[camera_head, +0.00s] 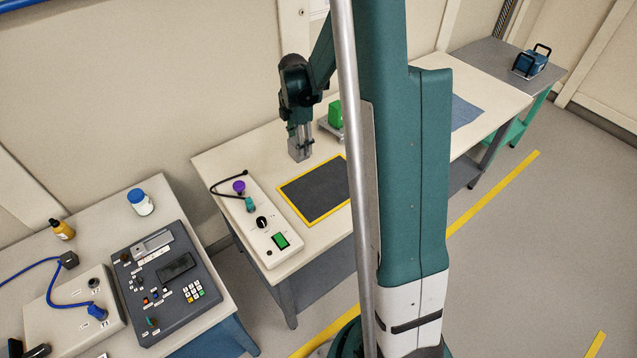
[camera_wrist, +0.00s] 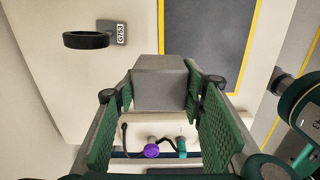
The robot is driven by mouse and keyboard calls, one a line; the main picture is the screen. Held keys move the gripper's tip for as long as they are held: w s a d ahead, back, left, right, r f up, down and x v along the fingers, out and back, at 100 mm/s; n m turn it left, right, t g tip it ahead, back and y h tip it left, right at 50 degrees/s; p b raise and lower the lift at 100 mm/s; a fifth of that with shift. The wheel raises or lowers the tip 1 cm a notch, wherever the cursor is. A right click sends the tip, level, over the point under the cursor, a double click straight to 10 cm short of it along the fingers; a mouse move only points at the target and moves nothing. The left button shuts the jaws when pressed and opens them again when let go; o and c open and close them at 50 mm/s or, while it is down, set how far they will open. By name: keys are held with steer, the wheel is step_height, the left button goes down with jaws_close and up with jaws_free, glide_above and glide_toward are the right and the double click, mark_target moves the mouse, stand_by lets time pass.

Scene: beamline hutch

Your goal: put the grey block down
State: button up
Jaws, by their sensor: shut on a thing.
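The grey block (camera_head: 300,155) is held between the fingers of my gripper (camera_head: 299,138), over the pale table, beyond the dark mat with a yellow border (camera_head: 315,190). In the wrist view the block (camera_wrist: 160,82) sits between the two green finger pads of my gripper (camera_wrist: 162,100), which are shut on it. The mat (camera_wrist: 205,45) shows past the block there. Whether the block's underside touches the table cannot be told.
A control panel (camera_head: 258,225) with a purple knob and a cable lies left of the mat. A green block (camera_head: 336,115) stands behind, partly hidden by my column. A black ring (camera_wrist: 86,40) lies beside a G763 label (camera_wrist: 121,32). Bare tabletop (camera_head: 240,155) is left of the gripper.

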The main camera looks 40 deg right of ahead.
steer(key=s+d, duration=0.3)
steer(key=s, duration=0.4)
steer(key=shift+s+d, duration=0.15)
steer(key=shift+d, duration=0.1)
steer(key=shift+f, duration=0.2)
steer(key=shift+f, duration=2.75)
steer(key=shift+f+b, duration=0.3)
steer(key=shift+f, duration=1.8)
steer(key=shift+f, duration=0.15)
steer(key=o, duration=1)
